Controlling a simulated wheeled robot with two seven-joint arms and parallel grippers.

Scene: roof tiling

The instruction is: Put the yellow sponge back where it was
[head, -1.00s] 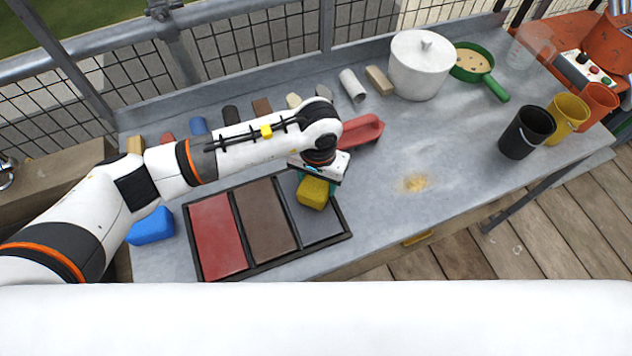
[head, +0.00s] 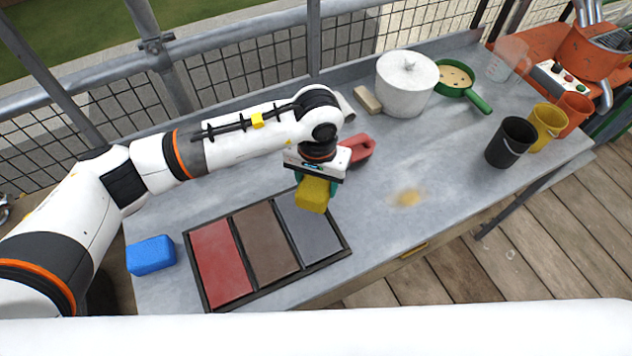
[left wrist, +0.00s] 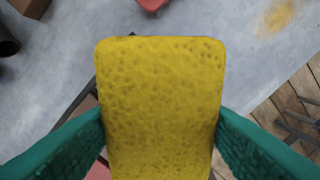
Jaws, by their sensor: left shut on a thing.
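My left gripper (head: 314,181) is shut on the yellow sponge (head: 312,197) and holds it above the far right part of the three-part tile tray (head: 350,245). In the left wrist view the sponge (left wrist: 160,105) fills the middle, with a green finger on each side of it. A blue sponge (head: 151,255) lies on the table left of the tray. A yellow-brown dusty patch (head: 408,197) marks the tabletop to the right of the gripper. My right gripper is not in view.
A red float-like tool (head: 357,149) lies just behind the gripper. A white lidded pot (head: 405,84), a green pan (head: 456,77) and black (head: 511,143), yellow (head: 547,127) and orange (head: 573,112) buckets stand further right. The grey tabletop (head: 440,150) between is mostly clear.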

